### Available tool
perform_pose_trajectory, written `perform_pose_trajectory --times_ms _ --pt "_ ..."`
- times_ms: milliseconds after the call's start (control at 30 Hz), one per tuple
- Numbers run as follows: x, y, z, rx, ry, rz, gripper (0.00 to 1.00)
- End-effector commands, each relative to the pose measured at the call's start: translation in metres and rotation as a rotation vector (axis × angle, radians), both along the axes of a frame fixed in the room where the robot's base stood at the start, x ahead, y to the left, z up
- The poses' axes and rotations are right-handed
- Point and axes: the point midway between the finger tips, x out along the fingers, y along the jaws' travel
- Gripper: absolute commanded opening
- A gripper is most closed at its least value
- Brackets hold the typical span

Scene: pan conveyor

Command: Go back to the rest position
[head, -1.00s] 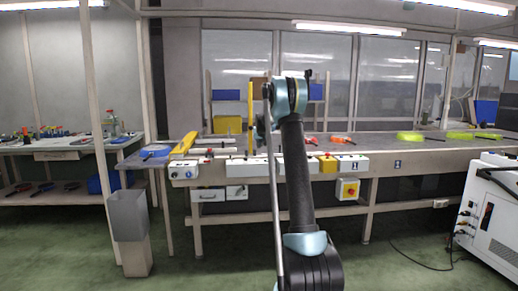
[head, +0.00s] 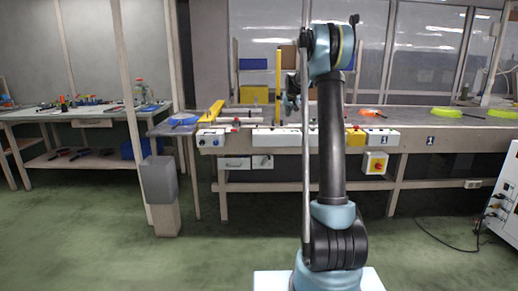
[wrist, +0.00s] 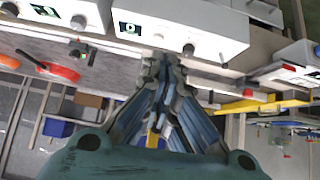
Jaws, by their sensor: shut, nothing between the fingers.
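My gripper (wrist: 160,72) shows in the wrist view with its fingers drawn together and nothing between them. Beyond its tips are white control boxes (wrist: 178,28) along the bench edge. In the head view my arm stands upright in front of the conveyor bench (head: 415,122), with its elbow at the top. The gripper (head: 291,100) is a small dark shape just left of the elbow, partly hidden by the arm, over the bench area. An orange pan (head: 369,113) and a yellow-green pan (head: 446,112) rest on the bench to the right.
A yellow post (head: 278,75) rises from the bench left of my arm. A grey bin (head: 158,180) on a stand is at the left, by a tool table (head: 85,112). A white machine (head: 503,205) with cables stands at the right. The green floor between is open.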

Motion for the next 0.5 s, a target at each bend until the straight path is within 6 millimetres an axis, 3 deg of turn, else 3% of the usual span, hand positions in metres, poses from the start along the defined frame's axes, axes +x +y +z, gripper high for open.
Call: perform_pose_trajectory --times_ms 33,200,500 --pt "-0.019 0.000 0.005 0.000 0.012 0.000 0.00" --pt "-0.078 0.000 0.015 -0.001 0.059 0.002 0.00" --pt "-0.185 0.000 0.020 -0.002 0.139 0.003 0.00"
